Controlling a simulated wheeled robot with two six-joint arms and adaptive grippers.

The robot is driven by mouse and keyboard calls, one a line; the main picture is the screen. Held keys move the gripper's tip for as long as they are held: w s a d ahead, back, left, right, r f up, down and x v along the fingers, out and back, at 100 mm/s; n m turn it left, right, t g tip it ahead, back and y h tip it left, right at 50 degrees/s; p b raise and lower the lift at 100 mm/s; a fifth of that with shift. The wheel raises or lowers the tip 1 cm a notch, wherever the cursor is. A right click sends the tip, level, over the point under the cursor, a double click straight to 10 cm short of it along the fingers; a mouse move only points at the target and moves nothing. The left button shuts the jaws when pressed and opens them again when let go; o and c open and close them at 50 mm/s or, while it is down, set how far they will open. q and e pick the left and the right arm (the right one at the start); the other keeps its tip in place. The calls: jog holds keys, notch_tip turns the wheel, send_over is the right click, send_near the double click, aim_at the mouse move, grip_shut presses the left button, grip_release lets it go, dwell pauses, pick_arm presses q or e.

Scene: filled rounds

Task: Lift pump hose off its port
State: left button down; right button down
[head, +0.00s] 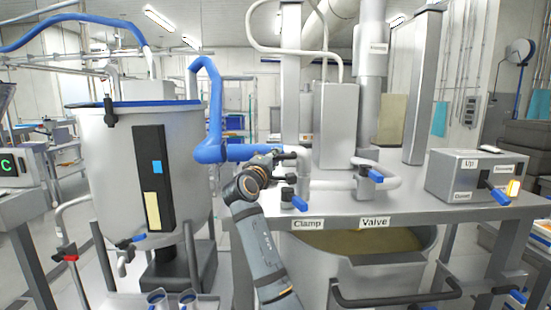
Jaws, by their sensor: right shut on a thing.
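The thick blue pump hose (207,110) comes down beside the tank and bends right at table height. Its end reaches toward a pale upright pipe, the port (303,160), at the table's left side. My right gripper (284,158) is at the hose end, shut on the hose. The gripper and wrist hide the joint, so I cannot tell whether hose and port touch. A blue-handled clamp lever (298,203) is below the port, above the label "Clamp". A blue-handled valve (373,174) is on the pale pipe to the right. My left gripper is not in view.
A large steel tank (100,175) with a blue rim stands left. A control box (478,175) with a lever and lit orange lamp sits on the steel table (410,205) at right. A steel column block (336,125) stands behind the port. Several pipes rise above.

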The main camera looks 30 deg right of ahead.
jog(key=shift+r+n+p, duration=0.4)
jog(key=shift+r+p, duration=0.35)
jog(key=a+r+n+t+p, duration=0.1)
jog(key=r+n+p, duration=0.1)
jog(key=r+p, duration=0.1)
jog(key=w+a+r+n+t+p, duration=0.1)
jog(key=r+n+p, duration=0.2)
jog(key=a+r+n+t+p, duration=0.1)
jog(key=r+n+p, duration=0.2)
jog(key=shift+w+r+t, duration=0.1)
jog(key=shift+w+t, duration=0.2)
jog(key=shift+w, duration=0.1)
jog(key=shift+w+a+r+n+t+y+p, duration=0.25)
jog(key=shift+a+r+n+t+p, duration=0.15)
jog(key=shift+n+p, duration=0.2)
jog(key=shift+w+a+r+n+t+y+p, duration=0.2)
jog(key=shift+a+r+n+t+p, duration=0.15)
jog(key=shift+n+p, duration=0.25)
jog(key=shift+f, duration=0.1)
jog(key=c, duration=1.3)
grip_release()
jog(key=shift+f, duration=0.1)
